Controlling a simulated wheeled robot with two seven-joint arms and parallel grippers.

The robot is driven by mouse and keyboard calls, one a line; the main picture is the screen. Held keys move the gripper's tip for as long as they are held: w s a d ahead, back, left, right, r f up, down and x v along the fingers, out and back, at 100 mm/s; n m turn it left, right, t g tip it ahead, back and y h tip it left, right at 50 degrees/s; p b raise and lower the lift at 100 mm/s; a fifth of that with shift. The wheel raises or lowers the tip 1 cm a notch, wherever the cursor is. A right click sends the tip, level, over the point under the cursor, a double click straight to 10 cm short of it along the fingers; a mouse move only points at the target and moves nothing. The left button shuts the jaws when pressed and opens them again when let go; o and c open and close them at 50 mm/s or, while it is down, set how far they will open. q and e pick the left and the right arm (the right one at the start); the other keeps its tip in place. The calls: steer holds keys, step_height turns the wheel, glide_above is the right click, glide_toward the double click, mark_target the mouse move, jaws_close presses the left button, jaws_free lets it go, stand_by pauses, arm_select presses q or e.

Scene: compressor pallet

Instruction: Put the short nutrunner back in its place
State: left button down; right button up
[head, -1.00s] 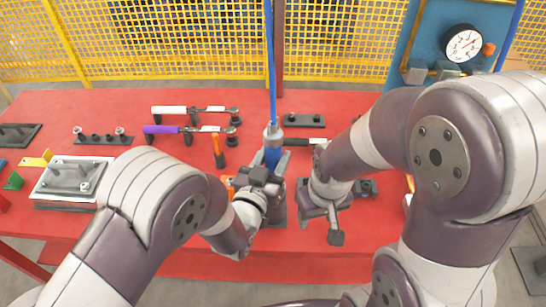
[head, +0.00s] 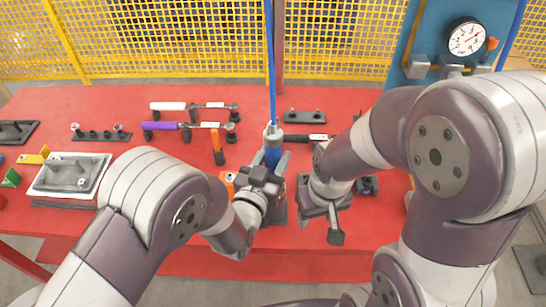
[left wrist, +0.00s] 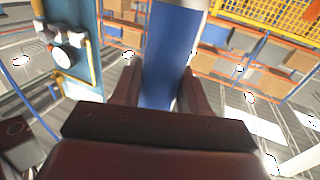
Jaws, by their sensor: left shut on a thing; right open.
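The short nutrunner (head: 272,148) is a blue upright tool with a grey top, hanging on a blue hose at the middle of the red table. My left gripper (head: 268,172) is shut on its blue body. In the left wrist view the blue body (left wrist: 172,55) stands between the two fingers of my left gripper (left wrist: 160,85). A dark stand (head: 279,210) shows just below the tool; whether the tool touches it is hidden by the gripper. My right gripper (head: 324,212) is open and empty, to the right of the tool and pointing down.
Torque wrenches with white (head: 168,106) and purple (head: 160,126) grips lie at the back left. A plate with a grey part (head: 70,176) is at the left. A dark two-post holder (head: 304,116) sits behind. The table's front strip is clear.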

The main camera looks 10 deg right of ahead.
arm_select(q)
steer(key=shift+c, duration=2.4)
jaws_free()
steer(key=shift+s+a+f, duration=0.1)
steer(key=shift+s+f, duration=0.05)
steer(key=shift+f, duration=0.1)
steer(key=b+v, duration=0.2)
steer(key=v, duration=1)
steer(key=shift+a+r, duration=0.15)
steer(key=shift+r, duration=0.05)
steer(key=shift+s, duration=0.15)
